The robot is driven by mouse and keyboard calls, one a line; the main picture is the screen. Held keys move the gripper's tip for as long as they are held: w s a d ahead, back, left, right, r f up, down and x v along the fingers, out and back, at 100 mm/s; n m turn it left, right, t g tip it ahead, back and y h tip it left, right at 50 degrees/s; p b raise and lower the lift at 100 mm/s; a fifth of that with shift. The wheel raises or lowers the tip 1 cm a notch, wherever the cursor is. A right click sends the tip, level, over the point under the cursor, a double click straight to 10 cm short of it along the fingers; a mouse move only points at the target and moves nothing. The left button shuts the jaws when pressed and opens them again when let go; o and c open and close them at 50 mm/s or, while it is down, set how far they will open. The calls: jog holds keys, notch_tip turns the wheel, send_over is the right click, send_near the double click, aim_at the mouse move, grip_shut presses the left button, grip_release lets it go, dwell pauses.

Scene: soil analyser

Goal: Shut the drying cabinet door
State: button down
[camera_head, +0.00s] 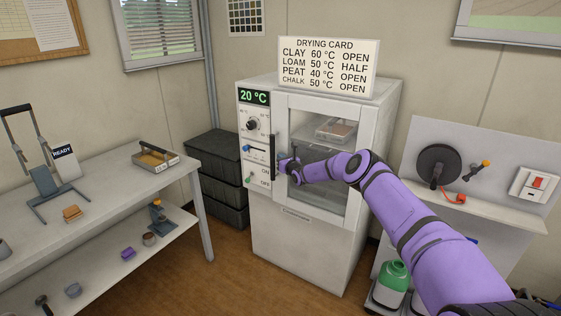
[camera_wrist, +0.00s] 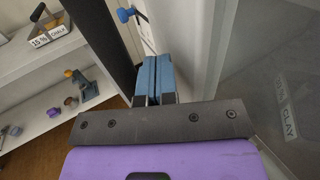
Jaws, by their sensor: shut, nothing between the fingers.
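The drying cabinet (camera_head: 305,246) is a white box with a glass-windowed door (camera_head: 328,104) on its front. The door lies about flush with the front; I cannot tell if a small gap remains at its edge. The dark vertical door handle (camera_head: 277,158) is on the door's left side, and it also shows in the wrist view (camera_wrist: 103,45). My gripper (camera_head: 283,161) is at the door front just right of the handle. Its blue fingers (camera_wrist: 153,72) are together and empty, close to the door's face; contact cannot be made out.
A control panel (camera_head: 254,146) with a 20 °C display is left of the door. A tray (camera_head: 336,130) sits inside behind the glass. Dark crates (camera_head: 217,160) stand left of the cabinet. A white bench (camera_head: 100,200) is at left, a shelf unit (camera_head: 490,215) at right.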

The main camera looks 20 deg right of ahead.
jog(key=shift+s, duration=0.1)
jog(key=v, duration=1.1)
jog(key=s+a+r+n+g+y, duration=0.2)
jog(key=s+a+r+n+y, duration=0.15)
jog(key=a+r+n, duration=0.45)
jog(key=s+a+r+n+g+y, duration=0.2)
jog(key=a+r+n+y, duration=0.15)
jog(key=r, duration=0.75)
jog(key=s+a+r+n+g+y, duration=0.1)
jog(key=s+a+r+n+g, duration=0.35)
jog(key=s+r, duration=0.3)
jog(key=s+a+r+n+g, duration=0.3)
jog(key=s+r+n, duration=0.3)
jog(key=s+r, duration=0.15)
jog(key=s+d+r+n+g+h, duration=0.1)
jog(key=s+r+n+h, duration=0.25)
jog(key=s, duration=0.75)
jog(key=s+d+r+n+g+h, duration=0.1)
jog(key=s+r+n+g+h, duration=0.2)
jog(key=s, duration=0.9)
jog(key=s+d+n+t+h, duration=0.1)
jog(key=s+d, duration=0.5)
jog(key=s, duration=0.6)
jog(key=s+d+n+t+h, duration=0.2)
jog(key=s+d+h, duration=0.3)
jog(key=s, duration=0.7)
jog(key=shift+d+n, duration=0.65)
jog(key=shift+n, duration=0.1)
